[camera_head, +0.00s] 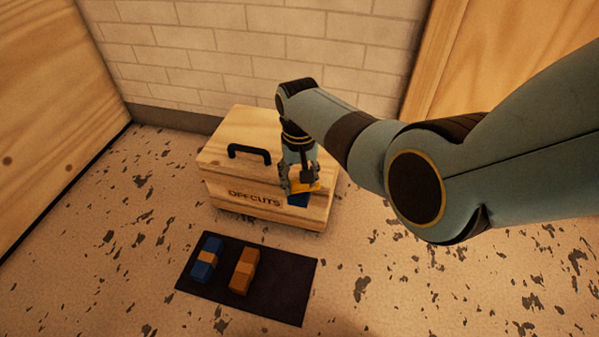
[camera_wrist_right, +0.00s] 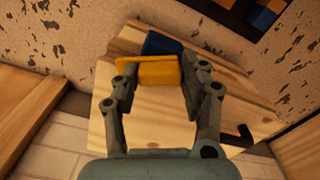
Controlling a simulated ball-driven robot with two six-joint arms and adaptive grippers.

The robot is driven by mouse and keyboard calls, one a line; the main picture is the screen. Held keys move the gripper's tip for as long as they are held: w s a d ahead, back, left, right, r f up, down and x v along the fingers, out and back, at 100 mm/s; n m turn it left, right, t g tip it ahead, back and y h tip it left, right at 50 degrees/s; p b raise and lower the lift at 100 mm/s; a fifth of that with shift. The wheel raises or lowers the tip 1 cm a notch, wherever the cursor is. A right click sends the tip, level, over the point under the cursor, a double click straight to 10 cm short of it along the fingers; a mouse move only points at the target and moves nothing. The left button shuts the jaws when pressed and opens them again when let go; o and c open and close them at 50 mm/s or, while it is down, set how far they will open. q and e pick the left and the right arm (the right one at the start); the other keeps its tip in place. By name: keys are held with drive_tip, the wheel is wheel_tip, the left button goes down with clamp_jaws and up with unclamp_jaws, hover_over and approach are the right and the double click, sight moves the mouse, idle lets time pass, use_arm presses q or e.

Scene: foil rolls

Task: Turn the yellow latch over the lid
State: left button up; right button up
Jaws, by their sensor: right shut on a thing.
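The yellow latch (camera_head: 308,187) is at the front right edge of a wooden box (camera_head: 228,203) marked "OFFCUTS". A dark blue piece (camera_head: 298,200) shows on the box front just below the latch. The lid (camera_head: 222,150) lies closed on the box and has a black handle (camera_head: 249,152). My right gripper (camera_head: 298,182) comes down from above at the latch. In the right wrist view its two fingers (camera_wrist_right: 158,68) stand on either side of the yellow latch (camera_wrist_right: 150,74), shut on it. The blue piece (camera_wrist_right: 162,45) lies just beyond. My left gripper is not in view.
A brick wall (camera_head: 250,50) stands behind, with wooden panels left and right. Floor left of the box is clear.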

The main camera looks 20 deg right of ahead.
drive_tip(key=n+p, duration=0.1)
drive_tip(key=n, duration=0.3)
drive_tip(key=shift+r+n+p, duration=0.1)
drive_tip(key=shift+n+p, duration=0.2)
drive_tip(key=shift+p, duration=0.05)
drive_tip(key=n+p, duration=0.1)
drive_tip(key=n, duration=0.3)
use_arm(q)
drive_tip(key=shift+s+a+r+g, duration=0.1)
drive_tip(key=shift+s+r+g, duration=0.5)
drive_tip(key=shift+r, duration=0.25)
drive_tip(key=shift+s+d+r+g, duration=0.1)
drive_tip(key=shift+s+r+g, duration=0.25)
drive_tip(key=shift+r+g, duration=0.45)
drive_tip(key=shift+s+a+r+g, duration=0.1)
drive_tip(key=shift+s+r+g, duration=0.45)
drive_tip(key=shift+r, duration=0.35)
use_arm(e)
drive_tip(key=shift+n, duration=2)
drive_tip(key=o, duration=1.2)
drive_tip(key=shift+c, duration=0.2)
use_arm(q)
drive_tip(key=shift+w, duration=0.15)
